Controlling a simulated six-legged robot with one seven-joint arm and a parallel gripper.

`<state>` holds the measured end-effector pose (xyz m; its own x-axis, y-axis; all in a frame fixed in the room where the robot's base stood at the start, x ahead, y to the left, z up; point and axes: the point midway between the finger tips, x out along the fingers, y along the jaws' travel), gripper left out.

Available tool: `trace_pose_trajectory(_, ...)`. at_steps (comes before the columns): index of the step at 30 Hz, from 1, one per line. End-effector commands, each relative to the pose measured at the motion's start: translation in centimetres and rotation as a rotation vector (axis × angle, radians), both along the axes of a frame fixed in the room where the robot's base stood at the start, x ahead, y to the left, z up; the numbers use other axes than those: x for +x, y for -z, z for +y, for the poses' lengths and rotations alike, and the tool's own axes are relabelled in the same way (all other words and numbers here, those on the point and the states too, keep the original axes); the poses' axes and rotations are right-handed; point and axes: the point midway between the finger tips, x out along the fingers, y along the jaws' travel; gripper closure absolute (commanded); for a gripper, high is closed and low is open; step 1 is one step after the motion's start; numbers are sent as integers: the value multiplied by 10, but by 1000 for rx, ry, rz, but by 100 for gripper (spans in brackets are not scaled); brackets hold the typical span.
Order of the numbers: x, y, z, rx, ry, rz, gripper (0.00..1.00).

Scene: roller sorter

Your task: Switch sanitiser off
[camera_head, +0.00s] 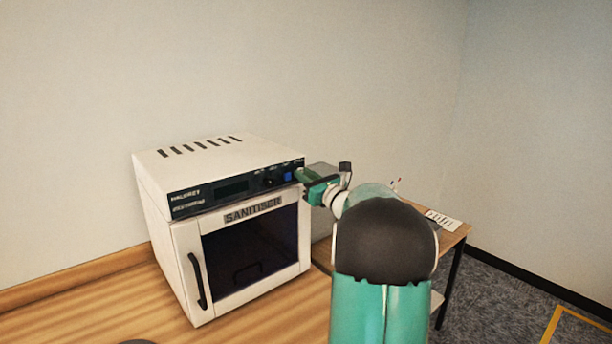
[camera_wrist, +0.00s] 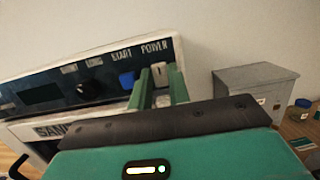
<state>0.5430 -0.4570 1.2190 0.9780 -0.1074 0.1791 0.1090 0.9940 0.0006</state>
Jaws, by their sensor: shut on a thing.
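The sanitiser (camera_head: 215,150) is a white box-shaped machine on a wooden counter, with its dark-windowed door shut. Its dark control panel has a black knob (camera_wrist: 88,88), a blue START button (camera_wrist: 127,80) and, at the right end, a pale POWER switch (camera_wrist: 160,73). My gripper (camera_head: 301,176) reaches the panel's right end from the right. In the wrist view, its green fingers (camera_wrist: 161,84) stand on either side of the POWER switch and are shut on it. In the head view the gripper hides the switch.
A grey box (camera_wrist: 255,90) stands right of the sanitiser, with a small lidded jar (camera_wrist: 299,111) beyond it. The wooden counter (camera_head: 110,300) is mostly clear at front left. A wall stands close behind the sanitiser.

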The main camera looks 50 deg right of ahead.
Motion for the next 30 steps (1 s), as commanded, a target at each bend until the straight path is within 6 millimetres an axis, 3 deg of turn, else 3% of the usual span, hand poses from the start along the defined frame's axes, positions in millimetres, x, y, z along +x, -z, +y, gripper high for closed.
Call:
trace_pose_trajectory(6, 1, 5, 0, -12, 0, -131, 100)
trace_pose_trajectory(16, 0, 5, 0, -16, 1, -148, 100)
trace_pose_trajectory(17, 0, 5, 0, -16, 1, -148, 78)
trace_pose_trajectory(18, 0, 5, 0, -16, 1, -148, 73)
trace_pose_trajectory(30, -7, 7, 0, -18, 3, -147, 73)
